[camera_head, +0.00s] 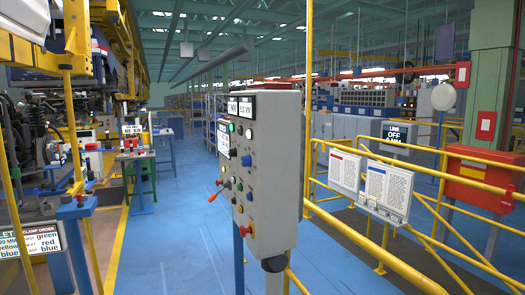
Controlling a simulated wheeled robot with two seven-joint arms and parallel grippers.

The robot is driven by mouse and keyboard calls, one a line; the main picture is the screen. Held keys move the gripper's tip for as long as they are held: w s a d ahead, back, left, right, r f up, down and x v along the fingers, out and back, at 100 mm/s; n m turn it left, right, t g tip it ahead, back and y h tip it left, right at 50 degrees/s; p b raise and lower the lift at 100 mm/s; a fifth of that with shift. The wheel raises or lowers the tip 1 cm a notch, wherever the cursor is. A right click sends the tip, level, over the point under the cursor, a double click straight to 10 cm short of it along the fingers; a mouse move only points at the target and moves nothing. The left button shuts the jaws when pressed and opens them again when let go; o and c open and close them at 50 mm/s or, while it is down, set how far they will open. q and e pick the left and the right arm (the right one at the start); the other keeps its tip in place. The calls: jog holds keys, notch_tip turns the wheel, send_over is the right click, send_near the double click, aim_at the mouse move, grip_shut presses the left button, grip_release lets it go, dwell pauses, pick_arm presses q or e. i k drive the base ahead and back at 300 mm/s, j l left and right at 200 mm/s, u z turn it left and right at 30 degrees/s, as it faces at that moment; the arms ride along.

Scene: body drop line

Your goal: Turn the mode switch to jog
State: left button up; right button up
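A grey control box (275,185) stands on a blue post in the middle of the head view, its control face turned to the left and seen at a steep angle. Neither of my grippers shows in this view.
Yellow railings (400,262) with two white text boards (388,190) stand to the right, with a red box (480,180) beyond. A sign reading "LINE OFF" (398,135) hangs behind. Blue floor (165,235) lies open left of the box. Yellow-framed line equipment stands at the far left.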

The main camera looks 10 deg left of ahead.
aim_at(232, 153)
jog(key=i+j+z, duration=0.1)
jog(key=j, duration=0.25)
jog(key=i+j+z, duration=0.15)
jog(key=j, duration=0.25)
jog(key=i+j+z, duration=0.1)
jog(key=i+j, duration=0.2)
jog(key=i+j+z, duration=0.15)
jog(key=j, duration=0.35)
jog(key=i+j+z, duration=0.1)
jog(key=j, duration=0.3)
